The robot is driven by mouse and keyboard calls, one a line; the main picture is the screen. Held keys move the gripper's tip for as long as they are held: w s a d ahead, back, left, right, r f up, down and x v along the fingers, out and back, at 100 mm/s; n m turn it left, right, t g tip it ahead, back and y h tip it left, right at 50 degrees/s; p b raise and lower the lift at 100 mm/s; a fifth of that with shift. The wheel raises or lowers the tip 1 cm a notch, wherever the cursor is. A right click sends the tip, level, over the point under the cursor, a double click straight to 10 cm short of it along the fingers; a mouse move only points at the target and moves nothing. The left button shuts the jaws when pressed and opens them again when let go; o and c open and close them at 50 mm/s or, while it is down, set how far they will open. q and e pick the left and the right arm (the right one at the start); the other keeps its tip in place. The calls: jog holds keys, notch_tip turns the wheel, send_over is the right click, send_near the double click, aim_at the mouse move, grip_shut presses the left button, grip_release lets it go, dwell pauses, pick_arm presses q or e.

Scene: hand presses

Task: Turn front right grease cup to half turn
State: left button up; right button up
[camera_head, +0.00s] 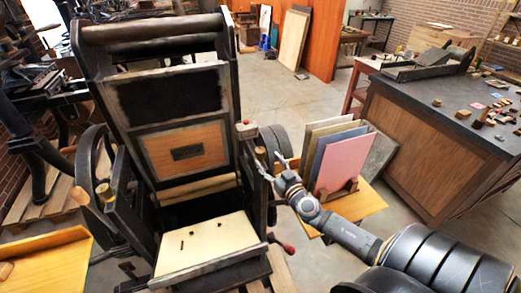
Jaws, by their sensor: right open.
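The hand press (190,150) stands at left centre, its dark frame tilted up at the back and a pale board (210,240) on its front bed. A small brass-coloured cup (260,153) sits on the right side of the press, and looks like the front right grease cup. My right gripper (267,168) comes in from the right. Its fingers are open just below and beside this cup; I cannot tell whether they touch it. How far the cup is turned is too small to see. Another brass cup (108,191) is on the left side. My left gripper is not in view.
A rack of coloured boards (345,160) stands behind my right arm. A dark-topped cabinet (430,150) with small blocks is at right. A red-knobbed handle (288,249) sticks out at the press's lower right. Open floor (275,95) lies behind.

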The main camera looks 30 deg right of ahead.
aim_at(263, 155)
jog(key=w, duration=0.3)
jog(key=w+p, duration=0.1)
jog(key=w, duration=0.1)
jog(key=shift+w+d, duration=0.15)
jog(key=shift+d, duration=0.1)
jog(key=shift+w, duration=0.55)
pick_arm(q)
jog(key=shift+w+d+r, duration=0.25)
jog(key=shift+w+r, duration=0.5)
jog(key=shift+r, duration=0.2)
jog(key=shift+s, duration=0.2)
pick_arm(e)
jog(key=c, duration=1.2)
